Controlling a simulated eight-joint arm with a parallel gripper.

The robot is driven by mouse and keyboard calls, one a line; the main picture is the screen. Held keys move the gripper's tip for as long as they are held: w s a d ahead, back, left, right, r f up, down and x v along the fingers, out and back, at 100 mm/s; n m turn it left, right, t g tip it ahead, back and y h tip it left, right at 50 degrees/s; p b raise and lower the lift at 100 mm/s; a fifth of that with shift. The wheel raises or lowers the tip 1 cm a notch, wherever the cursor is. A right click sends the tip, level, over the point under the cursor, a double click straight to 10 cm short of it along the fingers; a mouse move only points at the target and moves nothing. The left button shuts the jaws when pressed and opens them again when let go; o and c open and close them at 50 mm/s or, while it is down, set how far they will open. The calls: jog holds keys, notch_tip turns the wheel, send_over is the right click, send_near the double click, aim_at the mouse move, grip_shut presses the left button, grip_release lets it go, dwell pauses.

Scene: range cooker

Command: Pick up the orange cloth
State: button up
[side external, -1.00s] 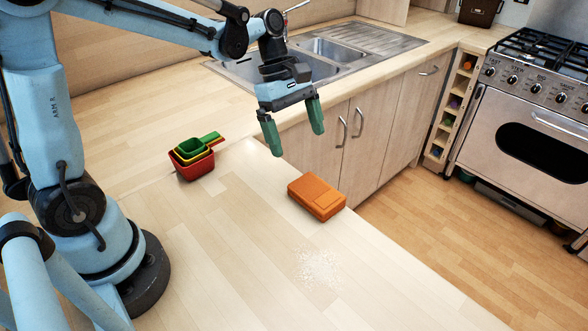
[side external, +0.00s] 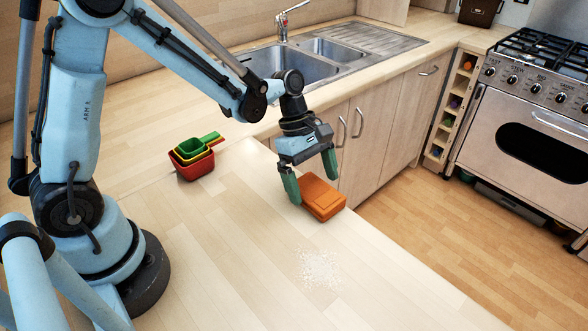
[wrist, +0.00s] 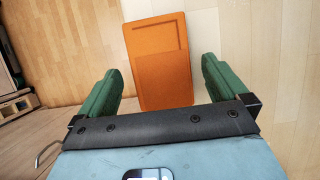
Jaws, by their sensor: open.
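The orange cloth (side external: 325,198) is a folded, block-like rectangle lying on the wooden counter close to its edge. My gripper (side external: 314,176) is open, its two green fingers pointing down at the cloth's near-sink end. In the side view one finger is at the cloth's left side and the other is at its far side; I cannot tell whether they touch it. In the wrist view the cloth (wrist: 163,65) lies ahead, its near end reaching between the green fingers of my gripper (wrist: 158,75), with gaps on both sides.
Nested red, yellow and green measuring cups (side external: 192,158) stand to the left on the counter. White crumbs (side external: 319,267) lie in front of the cloth. The counter drops off to the floor (side external: 440,225) at right. A sink (side external: 290,68) is behind.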

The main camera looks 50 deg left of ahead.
jog(key=shift+x, duration=0.95)
jog(key=c, duration=1.1)
jog(key=shift+r, duration=0.1)
jog(key=shift+r, duration=0.8)
jog(key=shift+c, duration=0.6)
notch_tip(320, 180, up, 3)
jog(key=shift+s+d+f, duration=0.1)
jog(key=shift+f, duration=0.05)
jog(key=shift+c, duration=0.6)
jog(key=s+d+r, duration=0.6)
jog(key=s+d, duration=0.1)
jog(key=d, duration=0.1)
jog(key=shift+s+d+r, duration=0.2)
jog(key=shift+s+r, duration=0.05)
jog(key=shift+s, duration=0.1)
